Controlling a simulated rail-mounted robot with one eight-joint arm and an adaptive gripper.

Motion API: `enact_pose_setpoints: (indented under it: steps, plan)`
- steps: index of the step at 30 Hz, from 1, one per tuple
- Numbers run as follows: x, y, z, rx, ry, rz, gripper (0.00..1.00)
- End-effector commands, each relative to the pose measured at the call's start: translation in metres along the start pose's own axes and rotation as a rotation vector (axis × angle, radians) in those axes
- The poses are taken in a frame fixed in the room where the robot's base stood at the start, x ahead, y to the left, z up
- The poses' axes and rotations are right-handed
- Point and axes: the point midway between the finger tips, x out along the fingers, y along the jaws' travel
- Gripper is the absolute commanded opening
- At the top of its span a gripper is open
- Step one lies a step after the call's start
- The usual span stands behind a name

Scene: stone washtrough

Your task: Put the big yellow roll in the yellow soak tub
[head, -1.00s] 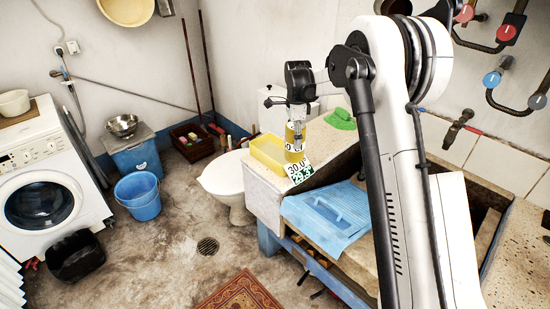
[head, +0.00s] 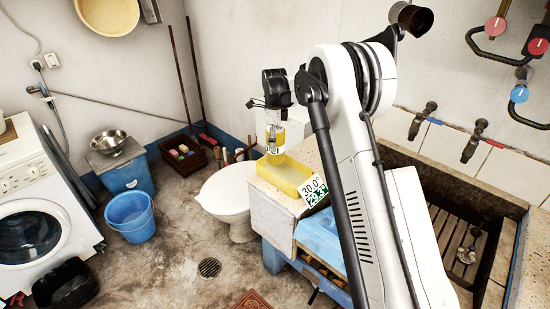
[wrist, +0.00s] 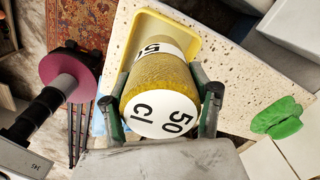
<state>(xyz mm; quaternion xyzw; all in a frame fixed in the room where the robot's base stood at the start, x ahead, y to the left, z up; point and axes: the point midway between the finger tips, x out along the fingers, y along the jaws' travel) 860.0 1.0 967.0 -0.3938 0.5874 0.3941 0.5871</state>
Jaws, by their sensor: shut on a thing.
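The big yellow roll (wrist: 158,84) has a white end marked "50 Cl" and a white band. My gripper (wrist: 164,100) is shut on it, one finger on each side. In the head view my gripper (head: 272,135) points down and the roll (head: 275,140) hangs below it, over the back part of the tub. The yellow soak tub (head: 285,178) sits on the stone ledge; its rim also shows behind the roll in the wrist view (wrist: 190,43). I cannot tell whether the roll touches the tub floor.
A toilet (head: 225,193) is left of the ledge, and the stone basin with taps (head: 473,142) is at the right.

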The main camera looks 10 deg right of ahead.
Motion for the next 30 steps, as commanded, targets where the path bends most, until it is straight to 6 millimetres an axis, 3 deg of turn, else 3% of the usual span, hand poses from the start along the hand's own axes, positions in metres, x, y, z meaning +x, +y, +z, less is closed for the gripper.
enact_pose_setpoints:
  steps: [18, 30]
  plan:
    - [0.058, 0.000, 0.000, -0.001, 0.000, 0.000, 0.02]
    - [0.064, 0.000, 0.000, -0.001, 0.000, 0.000, 0.02]
